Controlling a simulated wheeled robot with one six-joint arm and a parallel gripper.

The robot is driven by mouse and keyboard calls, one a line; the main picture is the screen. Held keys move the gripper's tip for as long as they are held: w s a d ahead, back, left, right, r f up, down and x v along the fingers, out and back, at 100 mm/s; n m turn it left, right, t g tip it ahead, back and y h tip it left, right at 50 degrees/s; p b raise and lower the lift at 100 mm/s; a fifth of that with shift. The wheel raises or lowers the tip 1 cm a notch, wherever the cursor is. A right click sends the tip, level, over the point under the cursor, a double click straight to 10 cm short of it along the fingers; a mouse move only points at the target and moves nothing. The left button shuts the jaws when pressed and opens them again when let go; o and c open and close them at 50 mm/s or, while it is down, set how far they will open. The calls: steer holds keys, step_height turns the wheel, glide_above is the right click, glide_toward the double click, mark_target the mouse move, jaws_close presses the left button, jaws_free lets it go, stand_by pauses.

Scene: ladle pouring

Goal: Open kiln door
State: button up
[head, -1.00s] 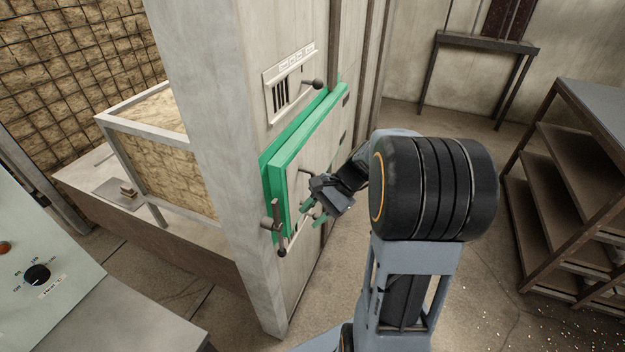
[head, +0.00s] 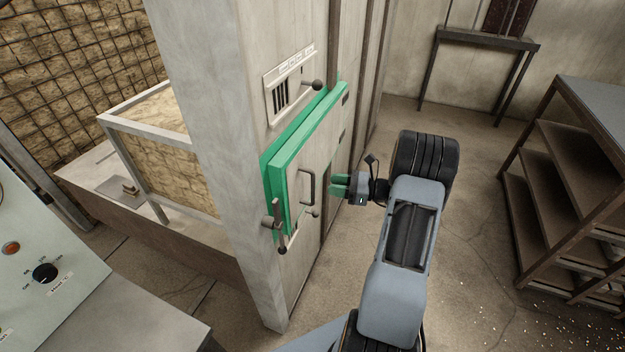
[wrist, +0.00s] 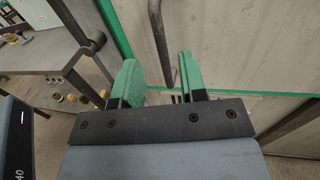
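The kiln door (head: 290,165) is a pale panel with a green frame, and it looks closed. A dark bar handle (head: 308,188) stands on its face, and a dark latch lever (head: 277,226) sits near its lower left edge. My gripper (head: 334,184) is to the right of the bar handle, its green fingers pointing at it with a small gap between. In the wrist view my gripper (wrist: 160,75) is open and empty. The bar handle (wrist: 157,35) shows beyond the fingertips, roughly in line with the space between them.
A knobbed lever (head: 312,85) and a vent plate (head: 289,88) are above the door. A control panel (head: 48,275) is at the left. A shelf rack (head: 560,190) stands at the right, with open floor between it and my arm. A narrow table (head: 485,42) is at the back.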

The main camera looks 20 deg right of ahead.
steer(key=p+x, duration=0.1)
steer(key=x, duration=0.6)
steer(key=shift+w+a, duration=0.1)
steer(key=shift+w, duration=0.05)
jaws_close()
stand_by(0.4)
